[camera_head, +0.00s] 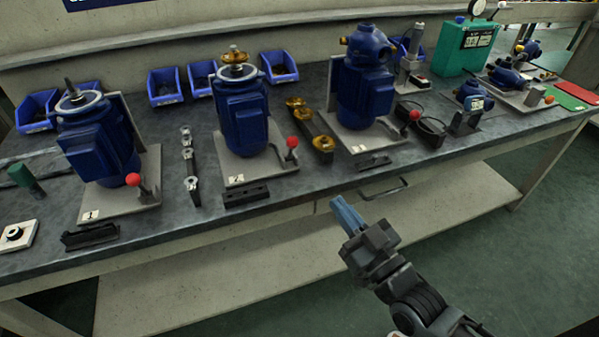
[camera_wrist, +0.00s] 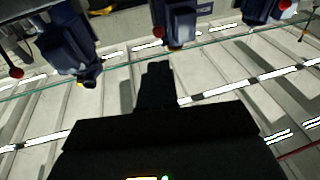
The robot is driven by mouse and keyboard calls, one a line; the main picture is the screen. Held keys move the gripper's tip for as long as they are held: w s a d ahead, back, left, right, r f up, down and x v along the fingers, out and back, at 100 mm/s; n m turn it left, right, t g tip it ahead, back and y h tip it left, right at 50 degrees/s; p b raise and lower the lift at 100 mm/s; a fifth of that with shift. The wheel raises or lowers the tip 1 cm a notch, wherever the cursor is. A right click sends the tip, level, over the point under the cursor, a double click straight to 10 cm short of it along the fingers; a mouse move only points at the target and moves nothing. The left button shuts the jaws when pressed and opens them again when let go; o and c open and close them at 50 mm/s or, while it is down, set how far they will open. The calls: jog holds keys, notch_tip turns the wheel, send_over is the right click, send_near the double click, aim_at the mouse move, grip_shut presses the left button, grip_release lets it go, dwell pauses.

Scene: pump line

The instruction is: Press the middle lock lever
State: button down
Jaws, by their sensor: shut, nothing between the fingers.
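Three blue pump motors stand on grey base plates on the bench, each with a red-knobbed lock lever. The middle lock lever (camera_head: 292,142) rises at the right front of plate 2 (camera_head: 237,181), beside the middle motor (camera_head: 243,112). Its red knob seems to be the central one at the top of the wrist view (camera_wrist: 158,31). My gripper (camera_head: 343,207) is shut and empty in front of the bench edge, to the right of and nearer than that lever, touching nothing. In the wrist view its dark fingers (camera_wrist: 155,80) point up the picture.
The left lever (camera_head: 134,181) and right lever (camera_head: 414,116) stand on the neighbouring plates. A black block (camera_head: 246,194) lies before plate 2. A rack with brass fittings (camera_head: 320,143) lies right of the middle lever. A drawer handle (camera_head: 383,190) is near my gripper.

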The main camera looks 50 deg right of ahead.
aim_at(296, 146)
jog(key=shift+w+d, duration=0.15)
jog(key=shift+w, duration=0.15)
jog(key=p+x, duration=0.1)
jog(key=x, duration=1.2)
jog(key=shift+w+d, duration=0.25)
jog(key=shift+w, duration=0.1)
jog(key=shift+r, duration=0.15)
